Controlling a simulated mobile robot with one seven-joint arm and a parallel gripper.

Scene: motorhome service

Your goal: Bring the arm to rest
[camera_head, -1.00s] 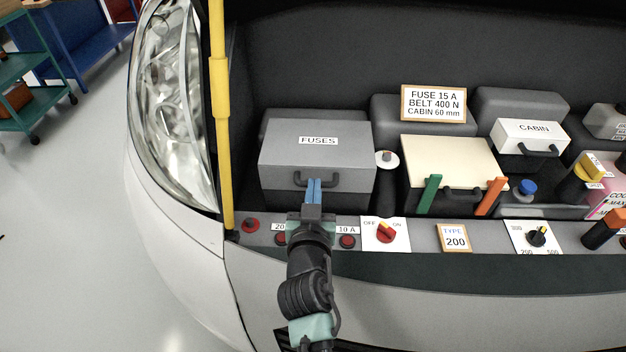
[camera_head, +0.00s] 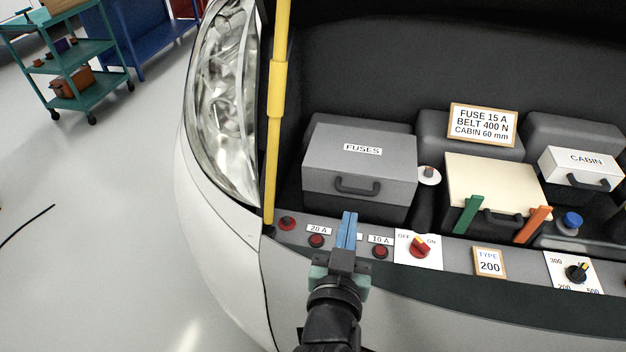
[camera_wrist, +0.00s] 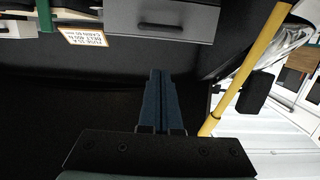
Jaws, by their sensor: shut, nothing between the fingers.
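My gripper (camera_head: 347,230) is shut and empty, its two blue fingers side by side. In the head view it is in front of the grey FUSES box (camera_head: 359,171), over the front panel between the 20 A and 10 A labels. The box's lid is down and its dark handle (camera_head: 357,186) is clear of my fingers. In the wrist view my fingers (camera_wrist: 160,100) point towards a dark area, with a grey box (camera_wrist: 160,18) and its handle beyond them.
A yellow post (camera_head: 279,90) stands left of the FUSES box, beside the headlight (camera_head: 222,100). Red buttons and a red OFF/ON switch (camera_head: 419,247) sit on the panel close to my gripper. A cream box (camera_head: 490,180) with green and orange clips stands right. Open floor lies left.

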